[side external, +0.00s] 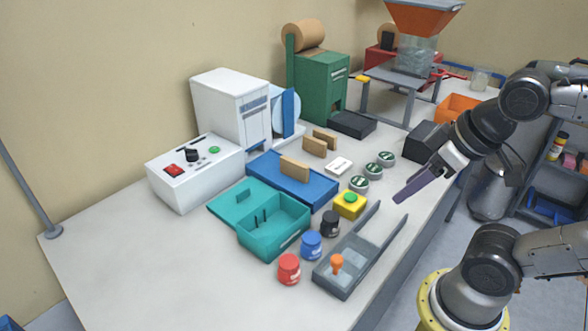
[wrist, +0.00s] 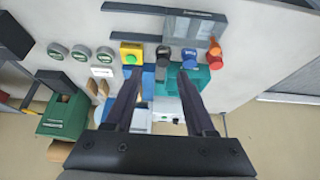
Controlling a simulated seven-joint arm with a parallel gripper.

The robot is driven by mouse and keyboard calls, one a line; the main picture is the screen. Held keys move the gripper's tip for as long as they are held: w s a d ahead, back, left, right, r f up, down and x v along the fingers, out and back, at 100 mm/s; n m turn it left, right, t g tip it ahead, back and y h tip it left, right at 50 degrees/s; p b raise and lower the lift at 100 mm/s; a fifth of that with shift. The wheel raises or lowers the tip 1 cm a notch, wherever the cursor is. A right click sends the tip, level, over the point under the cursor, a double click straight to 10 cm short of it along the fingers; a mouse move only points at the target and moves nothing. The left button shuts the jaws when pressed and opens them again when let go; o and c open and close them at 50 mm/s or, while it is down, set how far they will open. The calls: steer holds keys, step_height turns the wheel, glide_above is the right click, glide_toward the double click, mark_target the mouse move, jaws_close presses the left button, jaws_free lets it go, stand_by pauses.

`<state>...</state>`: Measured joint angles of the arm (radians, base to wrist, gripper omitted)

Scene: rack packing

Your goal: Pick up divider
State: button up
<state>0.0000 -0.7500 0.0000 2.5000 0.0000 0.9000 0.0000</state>
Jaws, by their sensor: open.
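Three tan dividers show in the side view. One divider (side external: 294,169) stands upright on the blue tray (side external: 318,188). Two more, a middle one (side external: 314,147) and a rear one (side external: 324,136), stand behind the tray on the table. In the wrist view, two dividers show left of my fingers, one of them here (wrist: 92,87); the one on the tray is mostly hidden by a finger. My gripper (side external: 402,196) is open and empty, above the table's right side, well apart from the dividers. Its two long dark fingers (wrist: 158,75) are spread in the wrist view.
A teal open box (side external: 272,238), red, blue and black jars, a yellow button box (side external: 350,204) and a grey tray (side external: 345,265) stand in front. Green-lidded jars (side external: 372,170) and a white card (side external: 339,166) lie between my gripper and the dividers. The front-left table is clear.

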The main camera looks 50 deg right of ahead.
steer(key=w+r+n, duration=0.1)
steer(key=w+r, duration=0.7)
steer(key=w, duration=0.1)
steer(key=g, duration=0.4)
glide_above(294, 161)
steer(key=s, duration=0.1)
step_height(294, 161, down, 16)
steer(key=shift+r, duration=0.2)
steer(key=shift+w+f, duration=0.25)
steer(key=shift+f, duration=1.3)
steer(key=shift+w+f, duration=0.2)
steer(key=shift+f, duration=1.35)
steer(key=shift+f, duration=0.25)
